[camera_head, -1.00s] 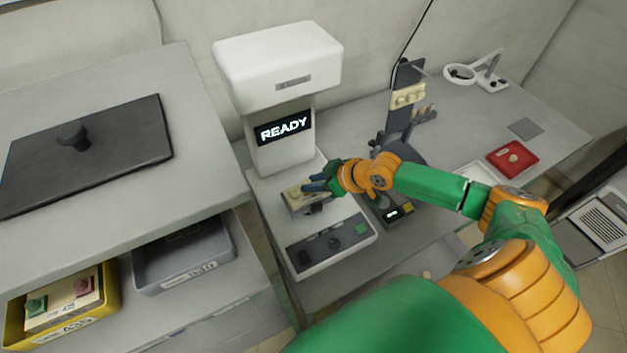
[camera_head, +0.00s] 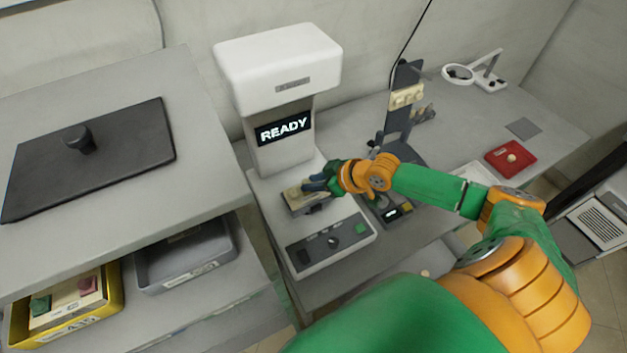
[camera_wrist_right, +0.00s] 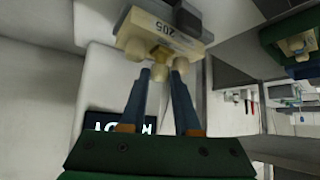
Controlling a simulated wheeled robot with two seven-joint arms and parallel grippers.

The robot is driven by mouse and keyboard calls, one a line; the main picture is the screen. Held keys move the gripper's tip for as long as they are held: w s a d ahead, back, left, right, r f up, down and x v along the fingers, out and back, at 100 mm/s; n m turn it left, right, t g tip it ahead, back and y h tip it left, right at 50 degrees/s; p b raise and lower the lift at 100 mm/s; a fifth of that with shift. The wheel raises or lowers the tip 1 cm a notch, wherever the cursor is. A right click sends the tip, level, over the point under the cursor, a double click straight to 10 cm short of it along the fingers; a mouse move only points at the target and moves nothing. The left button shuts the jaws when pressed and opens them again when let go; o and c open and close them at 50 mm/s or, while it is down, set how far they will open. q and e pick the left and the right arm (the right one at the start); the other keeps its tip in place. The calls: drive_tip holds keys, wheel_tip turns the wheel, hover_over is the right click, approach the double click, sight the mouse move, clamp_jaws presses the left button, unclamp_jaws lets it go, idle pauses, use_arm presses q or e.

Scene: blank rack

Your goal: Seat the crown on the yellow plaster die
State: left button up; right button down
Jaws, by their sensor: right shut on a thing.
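A pale yellow plaster model (camera_head: 296,194) sits on the platform of the white machine in the head view. In the right wrist view this model (camera_wrist_right: 150,27) is marked 205 and has cream and yellowish tooth stubs. My right gripper (camera_head: 314,186) is at the model's right end in the head view. In the right wrist view its two blue fingers (camera_wrist_right: 160,76) are close around a small pale piece (camera_wrist_right: 158,82), which looks like the crown, right by the stubs. I cannot tell whether the crown touches the die. My left gripper is not in view.
The machine's READY screen (camera_head: 283,127) stands behind the platform, with a control panel (camera_head: 326,244) in front. A dark stand (camera_head: 398,125) rises to the right. A red tray (camera_head: 497,151) lies farther right. A yellow bin (camera_head: 115,288) and a grey bin (camera_head: 190,282) sit at lower left.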

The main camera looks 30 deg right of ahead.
idle(0.4)
drive_tip(key=shift+p, duration=0.35)
drive_tip(key=shift+f+b, duration=0.5)
drive_tip(key=shift+f, duration=0.1)
drive_tip(key=c, duration=0.5)
unclamp_jaws()
drive_tip(key=shift+s, duration=0.1)
drive_tip(key=shift+c, duration=0.2)
